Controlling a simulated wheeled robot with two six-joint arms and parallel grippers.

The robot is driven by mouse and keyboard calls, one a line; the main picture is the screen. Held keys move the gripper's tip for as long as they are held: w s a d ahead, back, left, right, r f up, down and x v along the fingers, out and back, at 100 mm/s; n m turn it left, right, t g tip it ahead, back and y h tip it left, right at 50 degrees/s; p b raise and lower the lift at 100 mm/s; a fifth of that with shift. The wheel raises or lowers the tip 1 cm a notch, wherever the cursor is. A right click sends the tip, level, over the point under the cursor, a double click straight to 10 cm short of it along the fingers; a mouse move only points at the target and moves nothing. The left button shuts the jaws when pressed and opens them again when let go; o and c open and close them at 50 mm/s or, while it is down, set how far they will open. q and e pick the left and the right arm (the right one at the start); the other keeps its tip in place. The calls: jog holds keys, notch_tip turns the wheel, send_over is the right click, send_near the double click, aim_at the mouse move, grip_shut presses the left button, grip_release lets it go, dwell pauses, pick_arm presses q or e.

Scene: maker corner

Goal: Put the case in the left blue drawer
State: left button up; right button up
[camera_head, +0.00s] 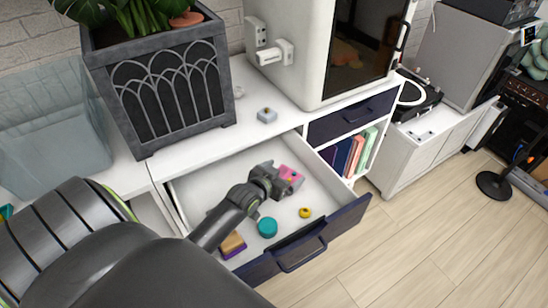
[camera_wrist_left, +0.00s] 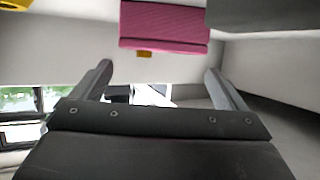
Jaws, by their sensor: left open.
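The left blue drawer (camera_head: 262,267) is pulled open, its dark blue front towards the room and its white inside showing. A small pink case-like item (camera_head: 290,179) lies in it near the back right. My left gripper (camera_head: 272,182) is over the drawer, close beside this pink item. In the left wrist view the open fingers (camera_wrist_left: 162,85) have nothing between them, and the pink item (camera_wrist_left: 165,22) shows beyond them, apart from both. I cannot tell for certain that it is the case. My right gripper is not in view.
The drawer also holds a teal round item (camera_head: 267,228), a yellow ring (camera_head: 305,213) and a brown-and-purple block (camera_head: 232,244). A small grey item (camera_head: 267,115) sits on the white counter. A planter (camera_head: 165,85) and a white machine (camera_head: 305,50) stand behind. The right drawer (camera_head: 350,117) is shut.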

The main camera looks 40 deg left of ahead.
pick_arm(q)
jog(key=v, duration=1.2)
jog(key=shift+r+p, duration=0.4)
jog(key=shift+p, duration=0.05)
